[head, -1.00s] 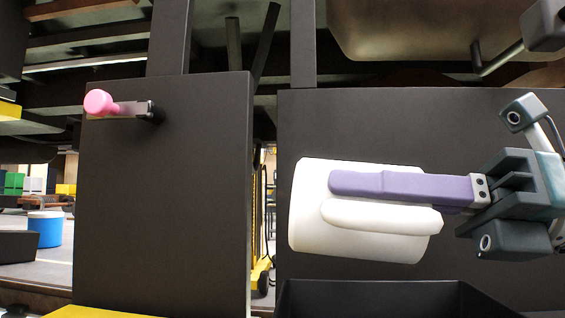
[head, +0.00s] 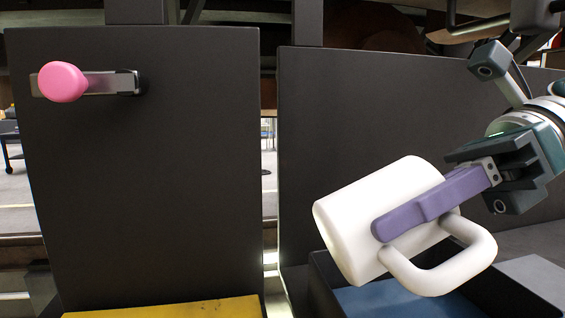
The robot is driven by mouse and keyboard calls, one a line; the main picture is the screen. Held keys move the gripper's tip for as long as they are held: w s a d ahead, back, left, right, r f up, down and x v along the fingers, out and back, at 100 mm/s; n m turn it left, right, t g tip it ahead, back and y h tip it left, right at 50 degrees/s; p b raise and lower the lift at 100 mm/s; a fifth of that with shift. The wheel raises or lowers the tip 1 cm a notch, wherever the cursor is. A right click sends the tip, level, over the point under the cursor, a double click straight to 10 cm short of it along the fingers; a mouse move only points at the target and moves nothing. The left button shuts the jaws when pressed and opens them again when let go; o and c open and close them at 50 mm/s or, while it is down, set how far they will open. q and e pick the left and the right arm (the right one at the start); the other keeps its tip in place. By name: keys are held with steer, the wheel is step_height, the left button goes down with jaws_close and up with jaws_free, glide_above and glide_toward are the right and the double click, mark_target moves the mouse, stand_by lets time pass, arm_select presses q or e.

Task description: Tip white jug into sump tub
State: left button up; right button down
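The white jug (head: 375,200) is in the right half of the head view, lying tilted, with its left end lower than its right end. Its thick loop handle (head: 480,255) faces me at the lower right. My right gripper (head: 425,205) reaches in from the right with a purple finger across the jug's near side; the other finger is hidden behind it. The jug is held in the air above a dark open tub (head: 515,285), likely the sump tub, with a blue inside. The jug's mouth is not clearly visible. My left gripper is out of view.
A dark upright panel (head: 150,190) stands at left, with a pink-knobbed lever (head: 62,82) near its top. Another dark panel (head: 320,130) stands behind the jug. A yellow surface (head: 170,308) lies at the bottom left. A narrow gap separates the panels.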

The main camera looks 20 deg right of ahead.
steer(key=h+p, duration=0.3)
steer(key=p, duration=0.1)
steer(key=g+h+p, duration=0.1)
steer(key=h+p, duration=0.2)
steer(key=p, duration=0.2)
steer(key=a+g+h+p, duration=0.1)
steer(key=h+p, duration=0.2)
steer(key=p, duration=0.1)
steer(key=shift+w+f+p, duration=0.15)
steer(key=shift+f+p, duration=0.05)
steer(key=shift+p, duration=0.1)
steer(key=shift+d+h+p, duration=0.25)
steer(key=shift+h+p, duration=0.35)
steer(key=shift+h, duration=0.3)
steer(key=shift+d+g+h, duration=0.15)
steer(key=shift+g+h, duration=0.25)
steer(key=shift+h, duration=0.2)
steer(key=shift+d+f+h, duration=0.15)
steer(key=shift+d+h, duration=0.1)
steer(key=shift+h, duration=0.25)
